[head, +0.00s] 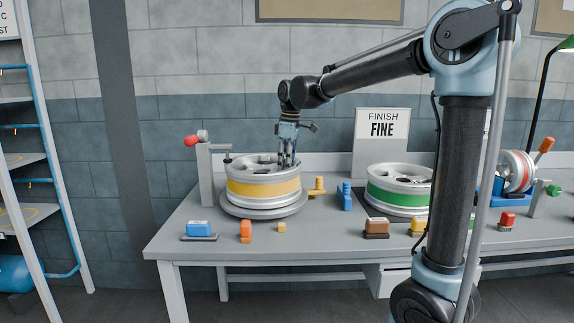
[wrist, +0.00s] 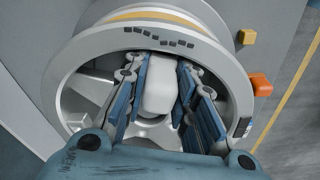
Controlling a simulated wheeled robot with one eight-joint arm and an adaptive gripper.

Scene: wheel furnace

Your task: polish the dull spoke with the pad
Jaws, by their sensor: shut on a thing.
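A silver wheel with a yellow band (head: 264,188) lies flat on a round grey stand at the left of the bench; its rim also fills the wrist view (wrist: 90,48). My gripper (head: 287,162) points down into the wheel's open top. In the wrist view its blue fingers (wrist: 160,95) are shut on a pale rounded block, which looks like the pad (wrist: 159,92). The pad is over the inside of the wheel, among the spokes. One silver spoke (wrist: 92,90) shows left of the fingers. I cannot tell which spoke is dull or whether the pad touches one.
A clamp post with a red knob (head: 206,170) stands close left of the wheel. A green-banded wheel (head: 398,190) sits to the right, before a FINISH FINE sign (head: 382,132). A blue block (head: 201,229), an orange piece (head: 246,231) and a brown block (head: 376,227) lie along the front edge.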

